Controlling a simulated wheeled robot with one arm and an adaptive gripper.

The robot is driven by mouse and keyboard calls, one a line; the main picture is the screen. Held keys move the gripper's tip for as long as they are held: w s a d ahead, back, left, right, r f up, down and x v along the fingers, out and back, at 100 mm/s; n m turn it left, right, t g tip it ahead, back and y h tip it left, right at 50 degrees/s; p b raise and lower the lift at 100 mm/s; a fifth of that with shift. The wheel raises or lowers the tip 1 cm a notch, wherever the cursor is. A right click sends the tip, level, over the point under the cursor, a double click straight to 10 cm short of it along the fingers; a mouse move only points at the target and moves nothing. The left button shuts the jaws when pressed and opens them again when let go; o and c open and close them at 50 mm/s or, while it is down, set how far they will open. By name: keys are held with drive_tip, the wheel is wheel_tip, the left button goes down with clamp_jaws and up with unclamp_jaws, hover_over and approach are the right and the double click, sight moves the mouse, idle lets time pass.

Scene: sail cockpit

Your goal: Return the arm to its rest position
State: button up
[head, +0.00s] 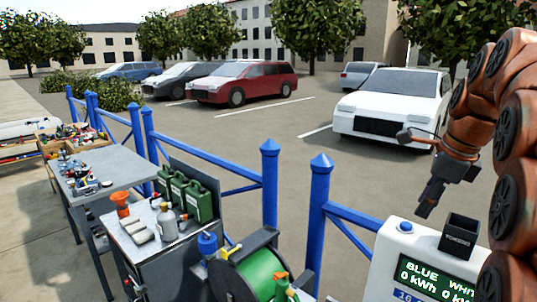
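My arm, with orange-brown links, fills the right edge of the head view. My gripper (428,205) is dark and hangs at the arm's end, pointing down, just left of and above a small dark open-topped box. Nothing clearly shows in the gripper. Its fingertips are too small and dark to tell whether they are apart.
A white box with a green display (432,277) stands at lower right, the dark box (462,231) on top. A green hose reel (262,270), a cart with green canisters (198,200) and a cluttered grey table (125,163) stand left. Blue railings (270,185) cross the middle.

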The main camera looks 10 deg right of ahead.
drive_tip(key=s+a+f+n+g, duration=0.1)
drive_tip(key=s+a+f+n, duration=0.3)
drive_tip(key=a+f+n, duration=0.45)
drive_tip(key=s+a+f+n+g, duration=0.1)
drive_tip(key=s+a+f+n, duration=0.5)
drive_tip(key=s+f+n, duration=0.2)
drive_tip(key=s+a+f+n+g+b, duration=0.1)
drive_tip(key=s+a+f+n+g, duration=0.1)
drive_tip(key=s+a+f+n, duration=0.5)
drive_tip(key=s+f+n, duration=0.1)
drive_tip(key=s+n, duration=0.2)
drive_tip(key=s, duration=0.1)
drive_tip(key=shift+s+a+g+h, duration=0.15)
drive_tip(key=shift+s+g+h, duration=0.15)
drive_tip(key=shift+s+h, duration=0.1)
